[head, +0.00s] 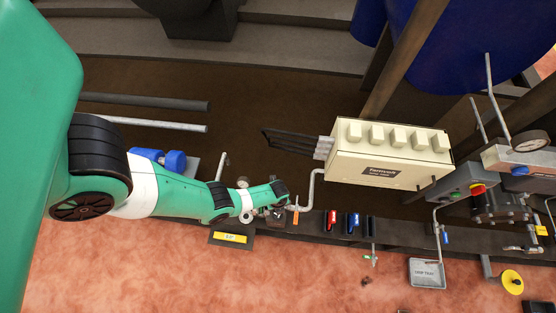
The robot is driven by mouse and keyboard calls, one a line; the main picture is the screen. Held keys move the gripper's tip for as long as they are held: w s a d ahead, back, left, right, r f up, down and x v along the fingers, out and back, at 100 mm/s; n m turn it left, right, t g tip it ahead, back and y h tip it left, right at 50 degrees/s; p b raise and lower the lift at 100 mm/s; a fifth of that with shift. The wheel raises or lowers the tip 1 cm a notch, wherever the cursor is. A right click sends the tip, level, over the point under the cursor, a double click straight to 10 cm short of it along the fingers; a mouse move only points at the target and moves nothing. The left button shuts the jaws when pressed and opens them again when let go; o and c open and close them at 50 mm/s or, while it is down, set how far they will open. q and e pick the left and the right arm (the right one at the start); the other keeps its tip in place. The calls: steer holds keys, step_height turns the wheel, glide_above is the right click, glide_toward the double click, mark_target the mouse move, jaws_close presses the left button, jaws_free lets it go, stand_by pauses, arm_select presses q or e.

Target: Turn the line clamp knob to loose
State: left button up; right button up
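My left arm comes in from the left, and my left gripper (277,213) is at the front edge of the dark bench. It is at the lower end of a bent grey pipe (312,188). A small orange piece (296,215) stands just right of the gripper. I cannot pick out the line clamp knob for sure; it may be hidden at the gripper, where parts are small and dark. I cannot tell whether the fingers are open or shut, or touch anything. My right gripper is not in view.
A cream box (390,160) with several knobs stands right of the gripper. A yellow label (230,237), a red block (331,220) and a blue block (353,222) line the bench edge. A drip tray (427,273) and a yellow round handle (511,281) are lower right.

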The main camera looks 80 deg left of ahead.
arm_select(q)
step_height(320, 180, down, 11)
steer(key=b, duration=0.9)
steer(key=shift+b, duration=0.4)
steer(key=shift+r, duration=0.1)
steer(key=c, duration=1.4)
